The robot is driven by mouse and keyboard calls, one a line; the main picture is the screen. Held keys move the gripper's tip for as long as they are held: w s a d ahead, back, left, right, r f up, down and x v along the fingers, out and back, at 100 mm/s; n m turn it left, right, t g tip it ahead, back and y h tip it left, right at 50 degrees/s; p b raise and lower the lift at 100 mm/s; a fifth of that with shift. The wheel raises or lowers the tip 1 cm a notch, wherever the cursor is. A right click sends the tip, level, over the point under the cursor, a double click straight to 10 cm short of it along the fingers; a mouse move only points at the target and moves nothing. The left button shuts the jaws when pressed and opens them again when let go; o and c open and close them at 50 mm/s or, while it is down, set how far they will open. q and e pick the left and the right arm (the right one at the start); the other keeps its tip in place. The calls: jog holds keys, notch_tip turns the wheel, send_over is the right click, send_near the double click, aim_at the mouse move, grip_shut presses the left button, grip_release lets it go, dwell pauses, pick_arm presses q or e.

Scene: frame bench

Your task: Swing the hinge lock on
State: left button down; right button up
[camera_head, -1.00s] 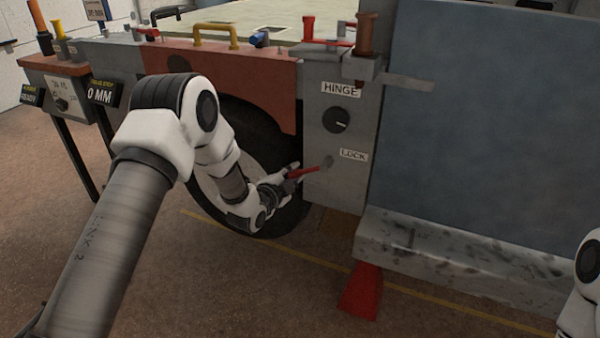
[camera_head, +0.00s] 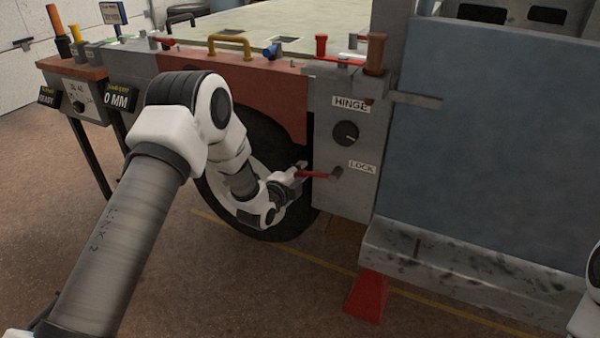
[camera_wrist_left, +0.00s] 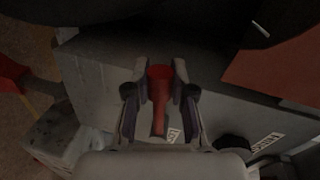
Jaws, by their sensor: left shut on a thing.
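The hinge lock is a red lever (camera_head: 316,174) on a grey panel (camera_head: 350,200), beside the label LOCK and below a black round knob (camera_head: 345,133) and the label HINGE. The lever points left from its pivot and lies nearly level. My left gripper (camera_head: 299,174) is shut on the lever's free end. In the left wrist view the red lever (camera_wrist_left: 159,88) sits between the two fingers of the left gripper (camera_wrist_left: 160,90). My right gripper is out of view; only a white piece of my own arm shows at the right edge.
A wheel (camera_head: 262,220) stands close behind my left gripper. A large blue-grey panel (camera_head: 490,140) is at the right, above a worn grey step (camera_head: 450,275) and a red wedge-shaped support (camera_head: 367,295). A control box (camera_head: 80,92) stands at the left. Floor is open in front.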

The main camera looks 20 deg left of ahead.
pick_arm(q)
jog(key=shift+r, duration=0.15)
jog(key=c, duration=1)
grip_release()
jog(key=shift+o, duration=0.2)
jog(key=s+r, duration=0.1)
jog(key=s, duration=1)
jog(key=shift+s+a+r, duration=0.35)
jog(key=shift+s, duration=0.05)
